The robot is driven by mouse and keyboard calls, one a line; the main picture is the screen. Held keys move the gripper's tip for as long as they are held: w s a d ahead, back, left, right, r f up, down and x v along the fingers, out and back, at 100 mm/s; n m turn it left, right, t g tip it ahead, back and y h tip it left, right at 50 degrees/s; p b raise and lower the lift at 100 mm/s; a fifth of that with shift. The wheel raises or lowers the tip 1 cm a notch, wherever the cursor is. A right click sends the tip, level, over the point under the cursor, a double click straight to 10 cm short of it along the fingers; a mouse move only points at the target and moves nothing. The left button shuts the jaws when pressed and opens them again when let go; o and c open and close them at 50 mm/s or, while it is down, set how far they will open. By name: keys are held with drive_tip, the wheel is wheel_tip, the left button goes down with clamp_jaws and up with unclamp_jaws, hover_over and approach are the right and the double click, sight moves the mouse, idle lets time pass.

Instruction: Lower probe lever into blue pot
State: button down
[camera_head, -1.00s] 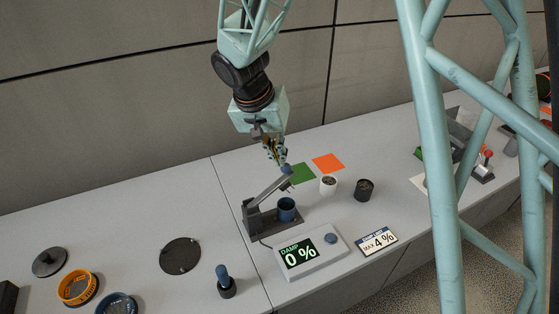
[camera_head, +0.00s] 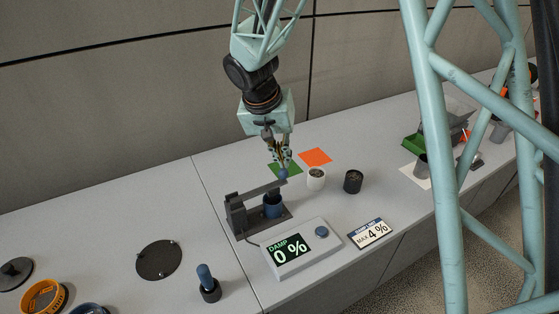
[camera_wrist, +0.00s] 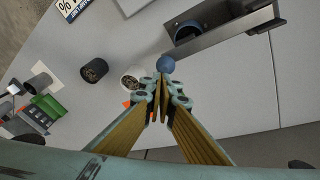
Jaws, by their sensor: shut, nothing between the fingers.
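The probe lever (camera_head: 258,189) is a dark grey arm hinged on a stand, with a blue ball knob (camera_head: 283,174) at its free end. It slopes slightly up towards the knob and lies over the blue pot (camera_head: 272,207), which stands on the stand's base. My gripper (camera_head: 281,163) is shut with nothing in it, its fingertips pointing down just above the knob. In the wrist view, my fingertips (camera_wrist: 158,84) are right by the knob (camera_wrist: 165,64); whether they touch is unclear. The pot's rim (camera_wrist: 187,31) shows partly behind the lever.
A meter box (camera_head: 294,250) reads DAMP 0 %, beside a "MAX 4 %" sign (camera_head: 370,234). A white pot (camera_head: 316,180) and a black pot (camera_head: 353,182) stand to the right.

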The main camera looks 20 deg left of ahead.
drive_tip(key=shift+w+d+f+b, duration=0.15)
drive_tip(key=shift+f+b, duration=0.15)
drive_tip(key=shift+f, duration=0.2)
drive_tip(key=shift+d+f, duration=0.1)
drive_tip(key=shift+f, duration=0.1)
drive_tip(key=w+d+r+p, duration=0.2)
drive_tip(key=w+r+p, duration=0.1)
drive_tip(key=r, duration=0.8)
drive_tip(key=shift+w+r, duration=0.25)
drive_tip(key=shift+w, duration=0.55)
drive_tip(key=shift+d, duration=0.15)
